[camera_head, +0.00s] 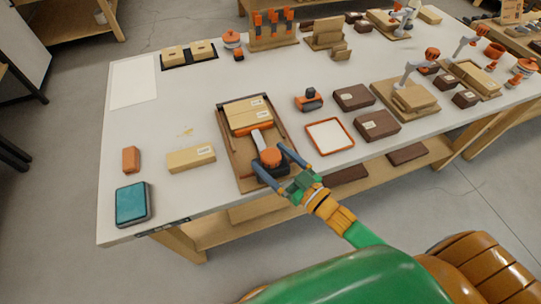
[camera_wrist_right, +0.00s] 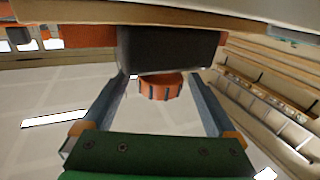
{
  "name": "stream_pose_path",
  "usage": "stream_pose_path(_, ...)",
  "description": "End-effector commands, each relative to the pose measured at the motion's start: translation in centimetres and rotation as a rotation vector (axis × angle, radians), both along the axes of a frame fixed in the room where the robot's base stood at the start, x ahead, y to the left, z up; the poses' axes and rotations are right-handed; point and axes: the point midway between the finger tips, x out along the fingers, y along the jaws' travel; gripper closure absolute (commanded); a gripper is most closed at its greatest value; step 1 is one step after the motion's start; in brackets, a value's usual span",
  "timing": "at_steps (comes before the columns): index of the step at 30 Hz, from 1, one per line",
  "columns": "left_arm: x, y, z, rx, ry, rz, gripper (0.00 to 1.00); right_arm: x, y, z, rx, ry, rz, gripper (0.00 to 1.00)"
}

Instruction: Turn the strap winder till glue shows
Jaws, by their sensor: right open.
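The strap winder, an orange round knob (camera_head: 270,157), sits at the near end of an orange and grey strap on a brown wooden board (camera_head: 245,183). The strap runs up towards two light wooden blocks (camera_head: 248,114) on the board. My right gripper (camera_head: 271,158) is open, with one finger on each side of the knob. The right wrist view shows the orange knob (camera_wrist_right: 160,86) between the two fingers, with gaps at both sides. No glue can be made out at the blocks. My left gripper is out of view.
A light block (camera_head: 190,158), a small orange block (camera_head: 130,160) and a teal-topped box (camera_head: 132,204) lie left of the board. An orange-rimmed tray (camera_head: 330,136) and dark brown blocks (camera_head: 377,125) are to the right.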

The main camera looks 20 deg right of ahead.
Motion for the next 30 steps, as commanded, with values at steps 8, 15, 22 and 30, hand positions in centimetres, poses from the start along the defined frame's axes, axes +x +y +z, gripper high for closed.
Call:
stream_pose_path(8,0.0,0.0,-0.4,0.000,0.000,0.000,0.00,-4.9,-2.2,-0.1,0.000,0.003,0.000,0.07)
stream_pose_path(15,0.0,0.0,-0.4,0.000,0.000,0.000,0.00,-5.5,-2.5,0.0,-0.001,0.000,0.001,0.07)
stream_pose_path(22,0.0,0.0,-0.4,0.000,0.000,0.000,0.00,-5.5,-2.5,0.0,0.000,0.001,0.000,0.07)
stream_pose_path(30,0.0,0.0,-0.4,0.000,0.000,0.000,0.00,-5.5,-2.4,0.0,0.000,0.000,0.000,0.07)
